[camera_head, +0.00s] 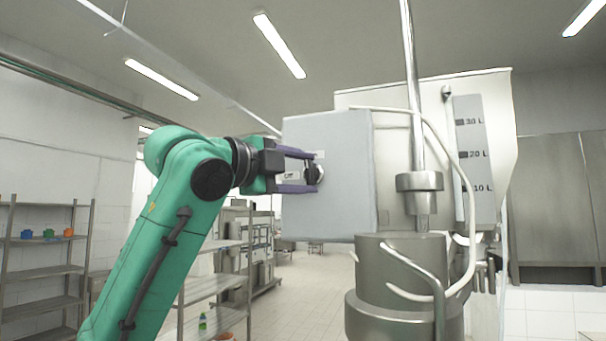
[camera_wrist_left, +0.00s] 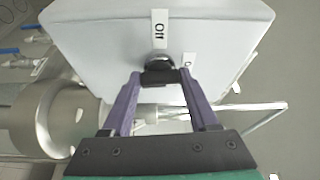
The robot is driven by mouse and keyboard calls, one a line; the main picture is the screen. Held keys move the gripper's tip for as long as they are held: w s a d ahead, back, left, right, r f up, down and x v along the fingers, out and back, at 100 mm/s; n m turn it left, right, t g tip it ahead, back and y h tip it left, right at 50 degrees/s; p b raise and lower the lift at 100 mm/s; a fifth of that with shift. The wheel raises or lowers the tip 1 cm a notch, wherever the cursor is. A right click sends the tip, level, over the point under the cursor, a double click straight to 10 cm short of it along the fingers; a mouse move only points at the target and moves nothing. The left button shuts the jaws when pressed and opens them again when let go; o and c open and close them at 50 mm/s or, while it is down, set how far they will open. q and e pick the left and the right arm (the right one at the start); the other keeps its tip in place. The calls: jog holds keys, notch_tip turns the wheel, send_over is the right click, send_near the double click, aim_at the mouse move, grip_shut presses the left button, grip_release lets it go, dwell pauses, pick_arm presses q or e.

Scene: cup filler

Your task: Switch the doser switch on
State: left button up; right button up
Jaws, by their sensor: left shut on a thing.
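The doser switch is a dark round knob (camera_head: 317,173) on the front of a light grey box (camera_head: 345,205). My left gripper (camera_head: 309,171) is level with it and shut on it, its two purple fingers above and below the knob. In the left wrist view the fingers of my left gripper (camera_wrist_left: 160,82) stand on both sides of the knob (camera_wrist_left: 159,62). A white label reading "Off" (camera_wrist_left: 160,30) is beside the knob, and a second label (camera_wrist_left: 187,60) is partly hidden by a finger. My right gripper is not in view.
Right of the box stands the steel doser body (camera_head: 402,272) with a hopper (camera_head: 400,95) and a litre scale (camera_head: 474,140). A white hose (camera_head: 455,160) loops beside them. Shelves (camera_head: 40,270) with small coloured items stand at the far left. Open floor (camera_head: 300,300) lies behind.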

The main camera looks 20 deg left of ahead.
pick_arm(q)
jog(key=shift+m+g, duration=0.3)
jog(key=shift+m, duration=0.3)
jog(key=o, duration=1.4)
jog(key=shift+s+d, duration=0.1)
jog(key=b+v, duration=0.5)
jog(key=v, duration=0.9)
jog(key=shift+s+b, duration=0.3)
jog(key=shift+b, duration=0.1)
jog(key=shift+w, duration=0.1)
